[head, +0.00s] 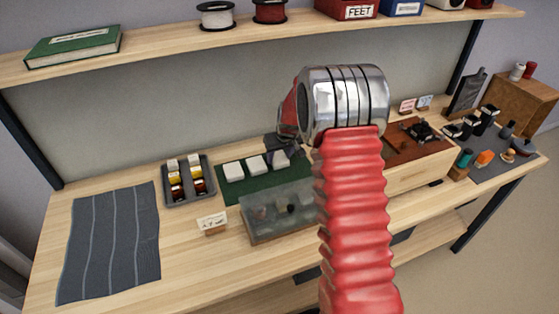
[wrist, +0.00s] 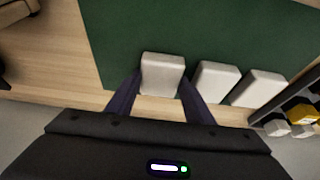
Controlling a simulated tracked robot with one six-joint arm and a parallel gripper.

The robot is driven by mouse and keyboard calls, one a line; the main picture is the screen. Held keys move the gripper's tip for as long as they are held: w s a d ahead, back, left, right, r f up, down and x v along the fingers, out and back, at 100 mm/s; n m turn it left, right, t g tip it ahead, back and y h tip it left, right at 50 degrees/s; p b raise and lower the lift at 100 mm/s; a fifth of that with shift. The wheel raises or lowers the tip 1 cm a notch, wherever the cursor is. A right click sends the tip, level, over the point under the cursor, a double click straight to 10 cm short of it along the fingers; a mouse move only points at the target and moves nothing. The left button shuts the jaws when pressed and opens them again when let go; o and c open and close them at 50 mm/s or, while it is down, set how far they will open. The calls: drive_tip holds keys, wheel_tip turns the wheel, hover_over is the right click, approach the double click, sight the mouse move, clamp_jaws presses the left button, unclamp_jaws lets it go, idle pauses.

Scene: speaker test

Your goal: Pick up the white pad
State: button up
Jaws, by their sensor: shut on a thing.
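Three white pads lie in a row on a dark green mat (head: 233,191). In the head view these are the left pad (head: 234,172), the middle pad (head: 257,164) and the right pad (head: 280,160). My gripper (head: 281,150) is at the right pad and partly covers it. In the wrist view my gripper (wrist: 161,82) has one dark finger on each side of this white pad (wrist: 162,72) and is shut on it. The other two pads (wrist: 215,82) (wrist: 258,90) are beside it to the right. I cannot tell whether the held pad is off the mat.
A clear-topped box (head: 270,222) stands in front of the mat. A grey tray (head: 189,200) with small bottles is to the left, near a small card (head: 211,221). A grey striped cloth (head: 110,245) lies at far left. A shelf (head: 170,48) runs above the bench.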

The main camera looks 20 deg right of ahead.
sight(280, 159)
wheel_tip(280, 159, up, 10)
idle(0.8)
idle(1.2)
